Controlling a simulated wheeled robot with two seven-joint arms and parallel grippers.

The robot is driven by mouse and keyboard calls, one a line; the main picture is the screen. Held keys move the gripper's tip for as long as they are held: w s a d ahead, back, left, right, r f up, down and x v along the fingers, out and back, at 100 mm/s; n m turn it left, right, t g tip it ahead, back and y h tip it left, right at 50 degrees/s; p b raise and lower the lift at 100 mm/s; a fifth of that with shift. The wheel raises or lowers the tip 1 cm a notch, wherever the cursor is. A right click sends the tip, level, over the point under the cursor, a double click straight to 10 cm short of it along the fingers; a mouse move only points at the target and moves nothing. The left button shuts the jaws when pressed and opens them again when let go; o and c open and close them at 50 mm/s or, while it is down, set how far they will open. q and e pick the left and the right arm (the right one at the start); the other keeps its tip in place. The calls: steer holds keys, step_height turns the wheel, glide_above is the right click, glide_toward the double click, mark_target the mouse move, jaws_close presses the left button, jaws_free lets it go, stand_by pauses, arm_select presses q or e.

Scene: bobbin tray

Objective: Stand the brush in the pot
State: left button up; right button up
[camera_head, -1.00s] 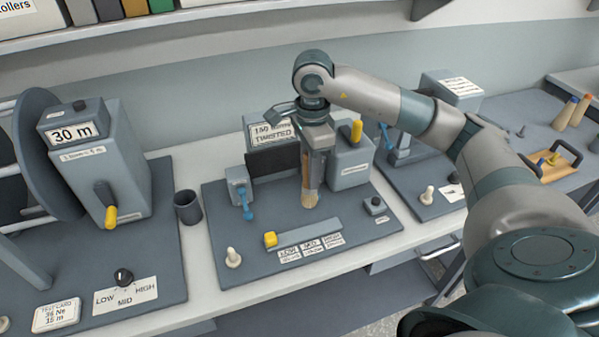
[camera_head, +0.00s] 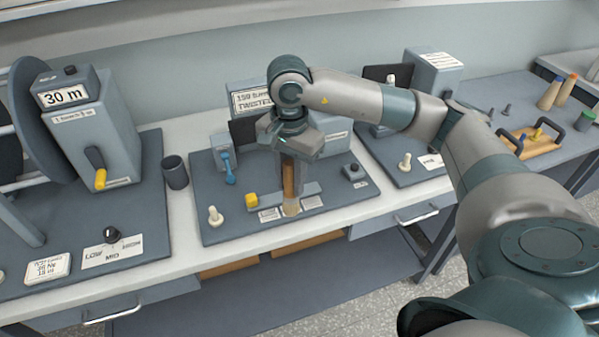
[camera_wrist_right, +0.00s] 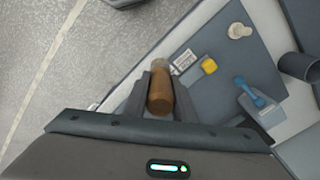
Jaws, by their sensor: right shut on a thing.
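The brush shows in the head view with a brown handle (camera_head: 289,178) and pale bristles (camera_head: 291,209) pointing down. My right gripper (camera_head: 289,185) is shut on the brush and holds it roughly upright over the front part of the middle device's base. In the right wrist view the brush (camera_wrist_right: 160,93) sits between the two fingers (camera_wrist_right: 160,100). The pot (camera_head: 175,173) is a dark grey open cup on the white bench, left of the gripper and apart from it. Its rim also shows in the right wrist view (camera_wrist_right: 298,66). My left gripper is not in view.
A device with a 30 m display (camera_head: 95,130) and yellow-handled crank stands left of the pot. Between pot and brush are a blue-handled lever (camera_head: 229,168) and a cream knob (camera_head: 214,217). A yellow knob (camera_head: 251,199) stands close to the brush. White bench shows around the pot.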

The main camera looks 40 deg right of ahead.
arm_select(q)
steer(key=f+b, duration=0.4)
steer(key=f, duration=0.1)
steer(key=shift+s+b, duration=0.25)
steer(key=shift+b, duration=0.05)
arm_select(e)
steer(key=s+a+f+n, duration=0.4)
steer(key=a+n, duration=0.5)
steer(key=n, duration=0.4)
steer(key=shift+s+f+n, duration=0.3)
steer(key=shift+s+f, duration=0.05)
steer(key=shift+f, duration=0.5)
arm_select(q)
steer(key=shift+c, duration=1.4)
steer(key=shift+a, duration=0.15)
